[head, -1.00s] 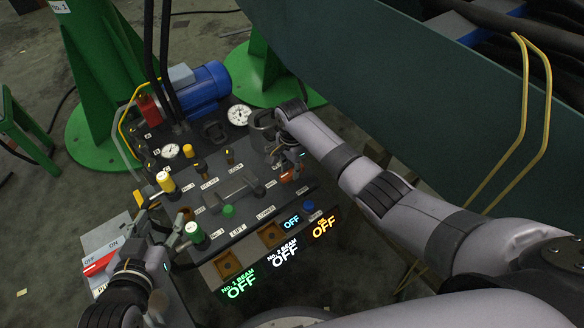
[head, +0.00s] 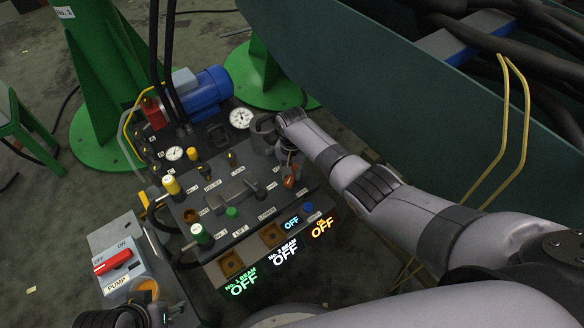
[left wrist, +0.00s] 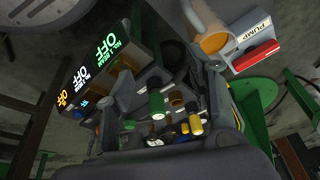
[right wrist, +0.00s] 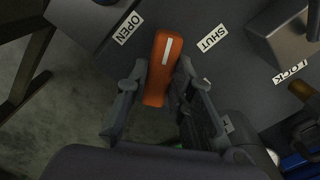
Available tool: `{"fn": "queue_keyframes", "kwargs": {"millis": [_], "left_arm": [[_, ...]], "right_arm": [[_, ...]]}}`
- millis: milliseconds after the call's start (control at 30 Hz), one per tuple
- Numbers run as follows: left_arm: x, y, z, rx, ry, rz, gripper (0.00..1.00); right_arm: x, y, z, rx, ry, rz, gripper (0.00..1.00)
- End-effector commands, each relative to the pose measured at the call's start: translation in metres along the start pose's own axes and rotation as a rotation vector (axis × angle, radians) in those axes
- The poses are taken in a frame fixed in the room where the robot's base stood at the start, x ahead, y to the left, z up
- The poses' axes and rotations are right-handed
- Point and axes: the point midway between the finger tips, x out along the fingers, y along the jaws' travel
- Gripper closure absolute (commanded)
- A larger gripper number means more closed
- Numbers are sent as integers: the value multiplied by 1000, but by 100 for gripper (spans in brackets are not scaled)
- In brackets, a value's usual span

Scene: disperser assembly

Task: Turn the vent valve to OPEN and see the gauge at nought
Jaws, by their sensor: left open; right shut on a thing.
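The vent valve's orange handle (right wrist: 160,75) has a white stripe and sits between the OPEN label (right wrist: 130,28) and the SHUT label (right wrist: 212,37). Its stripe points at neither label squarely. My right gripper (right wrist: 152,85) is shut on the handle, which also shows in the head view (head: 291,177). Two white dial gauges stand on the panel: a larger one (head: 241,117) at the back and a smaller one (head: 174,153) at left. Their needles are too small to read. My left gripper (left wrist: 164,92) is open and empty; in the head view the frame's lower-left edge cuts it off.
The pump box (head: 117,265) with a red switch stands at left. Green and yellow knobs crowd the panel (head: 265,222). Lit displays (head: 284,253) read OFF. A blue motor (head: 203,90) and green stands (head: 103,120) are behind; a large dark-green beam (head: 380,90) is at right.

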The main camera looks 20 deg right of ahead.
Motion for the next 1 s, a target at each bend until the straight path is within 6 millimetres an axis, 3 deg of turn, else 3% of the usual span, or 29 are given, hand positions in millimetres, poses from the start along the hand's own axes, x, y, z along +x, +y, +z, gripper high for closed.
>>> {"fn": "queue_keyframes", "kwargs": {"millis": [233,500,1000], "left_arm": [[-9,0,-4,0,2,1,50],[20,1,-3,1,-14,4,50],[39,2,-2,2,-20,5,50]], "right_arm": [[-1,0,0,-232,-1,0,100],[-1,0,0,-489,-1,0,100],[0,0,-1,-892,1,0,100]]}}
